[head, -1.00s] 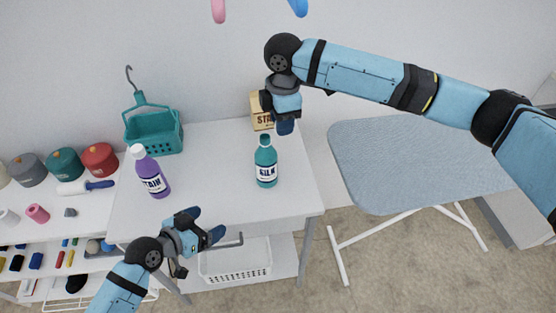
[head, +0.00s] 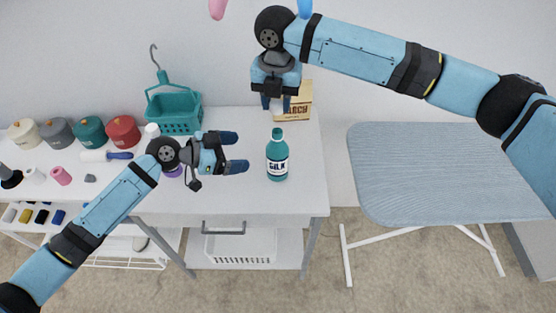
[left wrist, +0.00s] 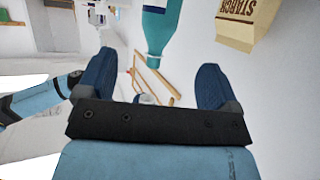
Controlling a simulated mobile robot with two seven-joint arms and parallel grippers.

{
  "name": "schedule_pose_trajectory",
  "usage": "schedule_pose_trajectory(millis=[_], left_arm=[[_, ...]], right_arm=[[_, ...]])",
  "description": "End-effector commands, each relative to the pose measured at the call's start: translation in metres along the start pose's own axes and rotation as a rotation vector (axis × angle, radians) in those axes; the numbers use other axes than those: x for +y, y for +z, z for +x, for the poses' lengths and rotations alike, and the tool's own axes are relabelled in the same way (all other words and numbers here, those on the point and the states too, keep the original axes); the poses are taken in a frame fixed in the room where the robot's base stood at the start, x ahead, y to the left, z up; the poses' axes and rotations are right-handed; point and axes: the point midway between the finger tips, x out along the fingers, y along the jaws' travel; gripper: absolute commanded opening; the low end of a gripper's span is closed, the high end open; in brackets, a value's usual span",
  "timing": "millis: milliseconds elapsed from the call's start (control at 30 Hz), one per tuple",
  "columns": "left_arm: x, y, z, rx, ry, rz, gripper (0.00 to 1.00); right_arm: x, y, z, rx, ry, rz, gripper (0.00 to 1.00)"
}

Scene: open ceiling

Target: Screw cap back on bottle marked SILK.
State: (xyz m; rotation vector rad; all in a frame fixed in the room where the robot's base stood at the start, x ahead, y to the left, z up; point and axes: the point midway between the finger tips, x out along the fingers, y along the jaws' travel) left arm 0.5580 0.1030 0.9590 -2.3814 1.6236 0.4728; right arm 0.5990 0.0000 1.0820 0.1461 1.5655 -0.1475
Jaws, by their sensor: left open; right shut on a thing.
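The teal bottle marked SILK (head: 277,166) stands upright on the white table, its narrow neck at the top. It also shows in the left wrist view (left wrist: 158,28), ahead of the fingers. My left gripper (head: 233,152) is open and empty, left of the bottle, its fingers pointing at it with a gap between. My right gripper (head: 276,103) points down above and behind the bottle in the head view. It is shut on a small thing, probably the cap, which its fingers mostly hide. The bottle's mouth is too small to make out.
A STARCH box (head: 305,103) stands behind the bottle, near my right gripper. A bottle with a white top (head: 152,130) is mostly hidden behind my left arm. A teal basket (head: 175,111) stands at the back left. An ironing board (head: 440,170) is at the right.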

Motion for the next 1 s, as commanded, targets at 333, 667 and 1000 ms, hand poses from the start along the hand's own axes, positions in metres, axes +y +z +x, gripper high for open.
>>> schedule_pose_trajectory(millis=[333,667,1000], left_arm=[[0.000,-0.001,0.045,0.004,0.001,-0.003,0.86],[0.000,0.000,0.102,0.001,0.000,-0.002,0.86],[0.000,0.000,0.120,0.000,-0.001,-0.001,0.86]], right_arm=[[0.000,0.000,0.000,0.000,0.000,0.002,0.13],[0.000,0.000,0.000,0.000,0.000,0.002,0.13],[0.000,0.000,0.000,0.000,0.000,0.002,0.13]])
